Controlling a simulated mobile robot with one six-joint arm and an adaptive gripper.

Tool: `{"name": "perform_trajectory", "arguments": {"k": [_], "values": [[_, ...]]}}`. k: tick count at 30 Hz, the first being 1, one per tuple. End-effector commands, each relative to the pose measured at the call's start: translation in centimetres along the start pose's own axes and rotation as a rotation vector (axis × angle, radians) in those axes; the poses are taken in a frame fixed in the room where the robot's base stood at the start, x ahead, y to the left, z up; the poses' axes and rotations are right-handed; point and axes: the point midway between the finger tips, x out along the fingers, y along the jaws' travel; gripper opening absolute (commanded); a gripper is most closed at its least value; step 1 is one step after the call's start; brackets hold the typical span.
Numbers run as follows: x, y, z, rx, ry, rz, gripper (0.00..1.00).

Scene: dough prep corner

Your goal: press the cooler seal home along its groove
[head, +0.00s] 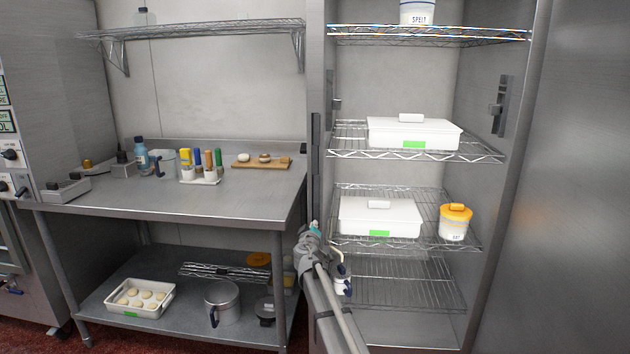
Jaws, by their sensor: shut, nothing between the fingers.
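The open cooler (320,60) stands right of the steel table. A dark strip, which looks like the cooler seal (316,160), runs upright along the left edge of its opening. Its lower end passes behind my gripper, and the groove cannot be made out at this size. My gripper (315,230) is shut and empty at the lower end of the strip. I cannot tell whether the fingertips touch it. My arm hides the lower part of the left edge.
Wire shelves inside hold two white lidded boxes (415,135) (380,218) and an orange-lidded tub (454,222). A dark latch (502,105) is on the right wall. The table (240,195) at left carries bottles, a board and a container of coloured-handled tools.

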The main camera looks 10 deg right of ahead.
Motion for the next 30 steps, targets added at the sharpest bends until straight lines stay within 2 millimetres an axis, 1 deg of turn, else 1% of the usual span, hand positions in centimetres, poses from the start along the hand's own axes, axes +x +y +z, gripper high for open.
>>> {"name": "perform_trajectory", "arguments": {"k": [17, 30], "values": [[0.1, 0.0, 0.0, 0.0, 0.0, 0.0, 0.0], [1.1, 0.0, 0.0, 0.0, 0.0, 0.0, 0.0]]}}
